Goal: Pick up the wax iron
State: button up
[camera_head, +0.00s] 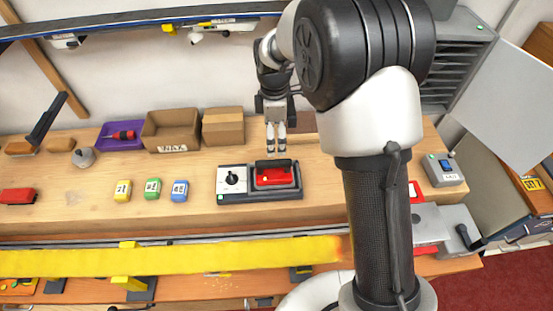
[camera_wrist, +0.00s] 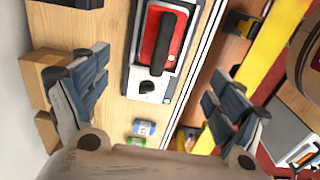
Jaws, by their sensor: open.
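The wax iron (camera_head: 277,179) is a red body with a black handle on top. It rests in a dark tray on the right part of a grey and white dock (camera_head: 226,195) with a black knob. In the wrist view the wax iron (camera_wrist: 151,47) is at the top centre, with the dock (camera_wrist: 131,86) around it. My gripper (camera_head: 276,147) is open and empty, pointing down, and looks to be above and just behind the iron. In the wrist view the jaws of my gripper (camera_wrist: 158,95) are spread wide, with nothing between them.
Yellow, green and blue small blocks (camera_head: 152,189) stand left of the dock. A box marked WAX (camera_head: 170,131), a plain carton (camera_head: 223,127) and a purple tray (camera_head: 106,140) stand behind. A yellow beam (camera_head: 180,258) runs along the front. My arm hides part of the right side.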

jog(key=b, duration=0.1)
send_over(274, 171)
notch_tip(274, 171, down, 12)
jog(key=shift+w+d+r, duration=0.1)
jog(key=shift+r, duration=0.1)
jog(key=shift+f, duration=2.7)
jog(key=shift+c, duration=0.3)
jog(key=c, duration=1.6)
jog(key=shift+r, duration=0.1)
jog(key=shift+c, duration=0.4)
